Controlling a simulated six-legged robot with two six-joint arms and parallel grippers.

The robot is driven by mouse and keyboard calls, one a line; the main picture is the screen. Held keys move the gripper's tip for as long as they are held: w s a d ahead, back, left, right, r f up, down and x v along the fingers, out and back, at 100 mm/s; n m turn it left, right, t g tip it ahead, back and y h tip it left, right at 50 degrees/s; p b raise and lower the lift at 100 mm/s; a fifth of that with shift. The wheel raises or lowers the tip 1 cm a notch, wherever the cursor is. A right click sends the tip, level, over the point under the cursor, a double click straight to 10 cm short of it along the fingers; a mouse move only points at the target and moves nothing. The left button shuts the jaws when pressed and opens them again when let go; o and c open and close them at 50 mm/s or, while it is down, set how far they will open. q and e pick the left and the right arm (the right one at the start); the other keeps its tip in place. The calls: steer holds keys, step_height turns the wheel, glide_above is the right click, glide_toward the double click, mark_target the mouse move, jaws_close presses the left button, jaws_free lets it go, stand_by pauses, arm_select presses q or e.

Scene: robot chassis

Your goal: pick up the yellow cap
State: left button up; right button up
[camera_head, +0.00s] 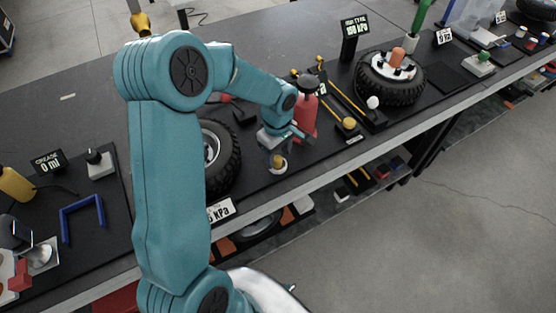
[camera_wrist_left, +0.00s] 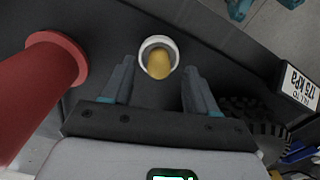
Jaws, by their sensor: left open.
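The yellow cap (camera_head: 278,161) sits in a white round holder on the dark bench top, beside the near tyre. It also shows in the left wrist view (camera_wrist_left: 158,65), inside the white ring. My left gripper (camera_head: 280,146) is just above the cap. In the left wrist view its two fingers (camera_wrist_left: 160,82) are open, one on either side of the cap in the picture, with nothing between them gripped. Whether the fingertips touch the holder cannot be told. My right gripper is not in view.
A red cylinder (camera_head: 304,118) stands close beside the gripper and shows large in the left wrist view (camera_wrist_left: 35,90). Another tyre (camera_head: 388,92) and a yellow-topped post (camera_head: 349,123) are farther right. The bench's front edge is near.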

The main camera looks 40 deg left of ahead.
arm_select(q)
steer(key=shift+f, duration=0.65)
jaws_close()
steer(key=shift+w+r, duration=0.1)
